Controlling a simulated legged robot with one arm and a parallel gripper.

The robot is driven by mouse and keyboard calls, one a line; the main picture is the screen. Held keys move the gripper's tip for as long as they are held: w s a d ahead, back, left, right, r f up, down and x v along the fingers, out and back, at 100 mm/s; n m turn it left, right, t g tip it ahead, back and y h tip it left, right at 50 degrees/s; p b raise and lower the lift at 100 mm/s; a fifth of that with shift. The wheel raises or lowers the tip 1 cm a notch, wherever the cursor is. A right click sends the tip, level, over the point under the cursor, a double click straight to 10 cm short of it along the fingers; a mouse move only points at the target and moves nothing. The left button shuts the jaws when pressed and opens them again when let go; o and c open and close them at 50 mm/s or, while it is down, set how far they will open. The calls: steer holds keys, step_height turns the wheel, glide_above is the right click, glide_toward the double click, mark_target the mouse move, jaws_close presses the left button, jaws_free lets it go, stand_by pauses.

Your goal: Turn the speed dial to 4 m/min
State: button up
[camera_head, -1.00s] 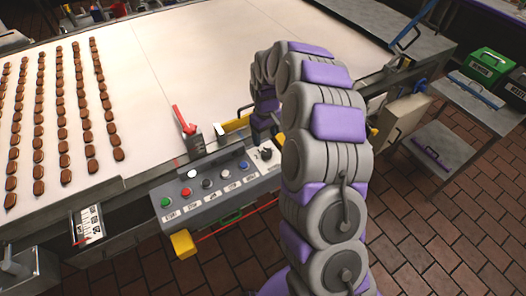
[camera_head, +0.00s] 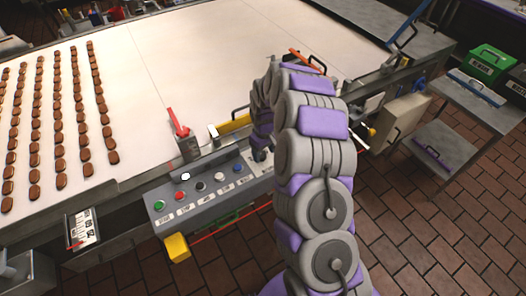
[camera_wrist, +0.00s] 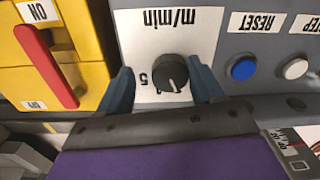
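The speed dial (camera_wrist: 170,72) is a round black knob on a white plate marked m/min, which appears upside down in the wrist view. Its white pointer line points toward the bottom of the picture, slightly right. A 5 shows left of the knob; other scale marks are hidden. My gripper (camera_wrist: 161,74) is open, with one blue-grey finger on each side of the knob and visible gaps to it. In the head view my gripper (camera_head: 262,150) is at the right end of the grey control panel (camera_head: 207,192) and hides the dial.
A blue RESET button (camera_wrist: 243,68) and a white button (camera_wrist: 295,68) sit right of the dial in the wrist view. A yellow box with a red ON switch (camera_wrist: 48,68) is close on the left. The conveyor (camera_head: 215,70) carries rows of brown pieces at left.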

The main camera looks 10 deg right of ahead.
steer(key=shift+c, duration=0.7)
steer(key=shift+a, duration=0.85)
steer(key=c, duration=0.5)
steer(key=shift+d, duration=0.1)
steer(key=shift+c, duration=1.2)
steer(key=shift+d+f, duration=0.1)
steer(key=shift+d, duration=0.05)
steer(key=shift+s, duration=0.15)
steer(key=shift+m, duration=0.3)
steer(key=m+p, duration=0.1)
steer(key=m, duration=0.2)
steer(key=shift+m+p, duration=0.55)
steer(key=shift+m, duration=1.55)
